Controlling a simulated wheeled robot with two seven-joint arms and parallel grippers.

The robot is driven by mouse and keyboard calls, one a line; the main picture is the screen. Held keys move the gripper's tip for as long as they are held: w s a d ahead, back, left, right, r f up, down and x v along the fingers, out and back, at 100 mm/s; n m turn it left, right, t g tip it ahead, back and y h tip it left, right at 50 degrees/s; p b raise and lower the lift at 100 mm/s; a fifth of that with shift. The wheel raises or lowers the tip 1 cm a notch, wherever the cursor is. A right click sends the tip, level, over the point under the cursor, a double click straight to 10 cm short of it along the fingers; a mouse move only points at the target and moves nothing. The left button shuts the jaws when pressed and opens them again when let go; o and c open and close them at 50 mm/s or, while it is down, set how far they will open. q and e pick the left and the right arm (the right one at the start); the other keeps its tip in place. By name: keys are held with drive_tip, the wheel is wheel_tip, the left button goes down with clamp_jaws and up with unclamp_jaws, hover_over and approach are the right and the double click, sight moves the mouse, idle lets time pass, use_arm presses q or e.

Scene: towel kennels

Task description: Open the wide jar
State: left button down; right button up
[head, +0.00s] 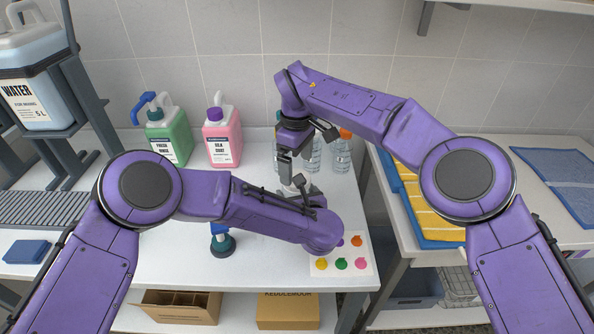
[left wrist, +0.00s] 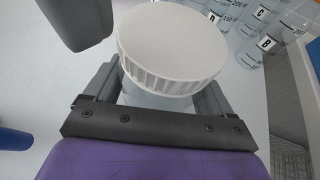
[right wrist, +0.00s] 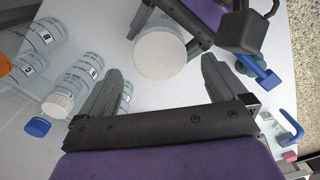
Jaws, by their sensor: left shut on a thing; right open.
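The wide jar shows in the left wrist view as a broad white ribbed lid (left wrist: 172,45) on a clear body (left wrist: 155,97). My left gripper (left wrist: 160,88) is shut around the body below the lid. In the right wrist view the round lid (right wrist: 160,52) lies beyond the fingertips of my right gripper (right wrist: 160,82), which is open and empty. In the head view my right gripper (head: 291,164) points down just above the jar and my left gripper (head: 300,188). The arms hide most of the jar there.
Clear labelled bottles (head: 343,152) stand close behind the jar. A green jug (head: 170,133) and a pink jug (head: 222,136) stand at the back left. A blue-handled tool (head: 221,240) and a card with coloured dots (head: 342,264) are in front. Yellow towels (head: 425,200) lie right.

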sight(296, 173)
drive_tip(key=shift+r, duration=0.4)
drive_tip(key=shift+c, duration=0.3)
wheel_tip(296, 173, up, 3)
drive_tip(key=m, duration=0.3)
drive_tip(key=shift+r, duration=0.15)
wheel_tip(296, 173, down, 8)
drive_tip(key=shift+r, duration=0.1)
drive_tip(key=shift+c, duration=0.3)
drive_tip(key=c, duration=1)
drive_tip(key=n, duration=0.3)
drive_tip(key=shift+c, duration=0.2)
drive_tip(key=o, duration=1.2)
drive_tip(key=shift+s, duration=0.1)
drive_tip(key=shift+c, duration=0.2)
